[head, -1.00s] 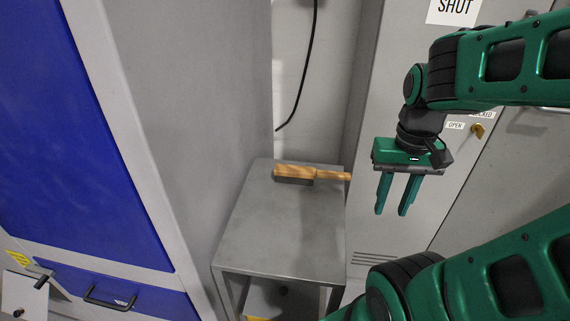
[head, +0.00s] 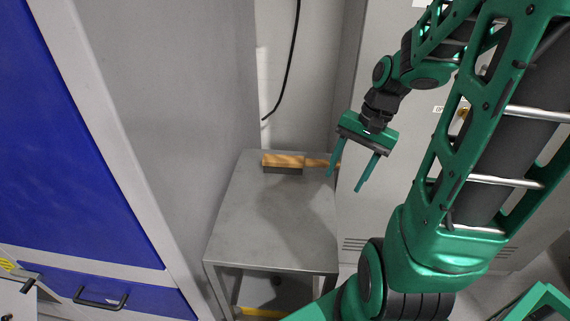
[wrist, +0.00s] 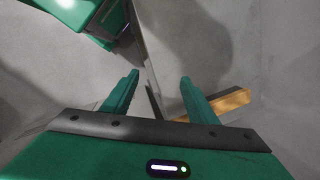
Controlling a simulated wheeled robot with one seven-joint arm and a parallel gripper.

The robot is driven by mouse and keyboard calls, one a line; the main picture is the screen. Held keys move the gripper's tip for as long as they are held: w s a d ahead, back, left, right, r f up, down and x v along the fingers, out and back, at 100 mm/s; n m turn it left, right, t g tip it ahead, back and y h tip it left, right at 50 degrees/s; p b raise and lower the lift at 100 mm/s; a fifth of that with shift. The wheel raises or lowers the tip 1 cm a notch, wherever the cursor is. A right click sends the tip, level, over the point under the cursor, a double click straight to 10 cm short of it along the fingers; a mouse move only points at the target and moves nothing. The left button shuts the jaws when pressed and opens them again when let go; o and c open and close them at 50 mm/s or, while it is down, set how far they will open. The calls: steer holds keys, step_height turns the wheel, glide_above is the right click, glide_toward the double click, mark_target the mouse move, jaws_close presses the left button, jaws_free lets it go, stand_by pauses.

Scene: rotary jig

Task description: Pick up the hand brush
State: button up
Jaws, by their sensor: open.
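The hand brush (head: 284,161) has a wooden back and handle with dark bristles underneath. It lies near the back edge of the small grey metal table (head: 262,222), its handle pointing right. My gripper (head: 346,182) is open and empty, above and to the right of the brush. In the head view its left finger overlaps the handle end. In the wrist view the wooden part of the brush (wrist: 232,101) shows beyond the right finger, partly hidden by it, and the gap between my fingertips (wrist: 160,76) is empty.
A tall cabinet with a blue door (head: 62,130) stands close on the left. A grey cabinet is behind my arm on the right. A black cable (head: 286,75) hangs on the wall behind the table. The table's front top is clear.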

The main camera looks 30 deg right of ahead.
mark_target(290, 158)
steer(key=w+f+m+y, duration=0.1)
steer(key=w+m, duration=0.1)
steer(key=w+f+m+t+y, duration=0.1)
steer(key=w+m, duration=0.1)
steer(key=w, duration=0.1)
steer(key=w+f+m+t+y, duration=0.1)
steer(key=w+y, duration=0.1)
steer(key=shift+w+d+f+m, duration=0.1)
steer(key=shift+w+f+m, duration=0.3)
steer(key=w+d+m+t+y, duration=0.1)
steer(key=m, duration=0.1)
steer(key=w+d+m+t+y, duration=0.1)
steer(key=w+m, duration=0.1)
steer(key=w+d+m+t+y, duration=0.1)
steer(key=w+m+t, duration=0.1)
steer(key=shift+w+r+m+y, duration=0.15)
steer(key=shift+r+m+y, duration=0.15)
steer(key=shift+w+d+r+m+t+y, duration=0.2)
steer(key=shift+w+m+t+y, duration=0.1)
steer(key=shift+m+t, duration=0.1)
steer(key=x, duration=0.5)
steer(key=shift+w, duration=0.1)
steer(key=shift+x, duration=2.8)
steer(key=shift+d+f, duration=0.1)
steer(key=shift+f, duration=0.1)
steer(key=shift+c, duration=0.7)
jaws_close()
steer(key=shift+r, duration=0.1)
